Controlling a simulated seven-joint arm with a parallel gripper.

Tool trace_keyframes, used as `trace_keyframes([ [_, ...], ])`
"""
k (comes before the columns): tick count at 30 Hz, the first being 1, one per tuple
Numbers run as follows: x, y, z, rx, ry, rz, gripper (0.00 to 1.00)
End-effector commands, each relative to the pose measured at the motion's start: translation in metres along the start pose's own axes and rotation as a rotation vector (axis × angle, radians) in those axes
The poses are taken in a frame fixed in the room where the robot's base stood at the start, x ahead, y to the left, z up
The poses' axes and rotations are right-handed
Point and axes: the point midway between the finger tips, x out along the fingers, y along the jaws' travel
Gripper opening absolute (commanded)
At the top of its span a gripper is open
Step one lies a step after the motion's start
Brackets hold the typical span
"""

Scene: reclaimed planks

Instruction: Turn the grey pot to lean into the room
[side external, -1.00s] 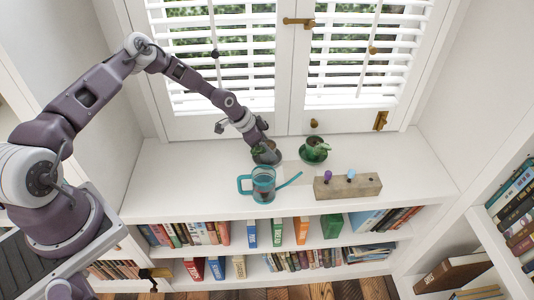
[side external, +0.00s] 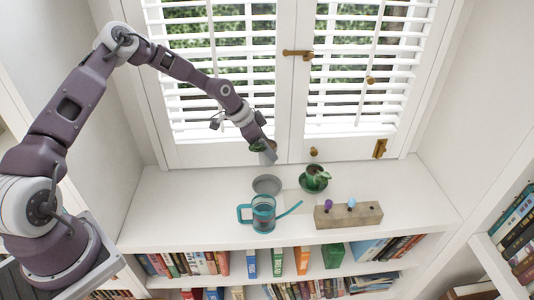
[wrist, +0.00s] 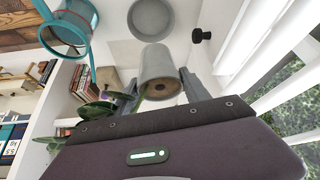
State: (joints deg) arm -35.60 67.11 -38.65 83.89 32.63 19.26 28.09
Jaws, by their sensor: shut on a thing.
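A wooden block (side external: 348,215) with a purple and a blue piece is at the right. Window shutters (side external: 240,85) rise close behind my gripper.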

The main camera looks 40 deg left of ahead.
Motion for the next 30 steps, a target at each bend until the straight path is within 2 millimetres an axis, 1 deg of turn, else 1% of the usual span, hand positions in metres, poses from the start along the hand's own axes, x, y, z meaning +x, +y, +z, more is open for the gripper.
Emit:
trace_keyframes([
  [5, -0.009, 0.000, -0.005, 0.001, 0.001, -0.001, 0.00],
  [12, -0.009, 0.000, -0.005, 0.000, 0.001, -0.001, 0.00],
  [14, 0.000, 0.000, -0.001, -0.012, -0.001, -0.004, 0.00],
  [18, 0.043, 0.001, 0.022, -0.076, -0.003, -0.034, 0.00],
  [21, 0.064, 0.001, 0.035, -0.107, -0.001, -0.058, 0.00],
  [24, 0.073, 0.000, 0.042, -0.117, 0.001, -0.070, 0.00],
  [30, 0.083, 0.000, 0.047, -0.120, 0.000, -0.070, 0.00],
])
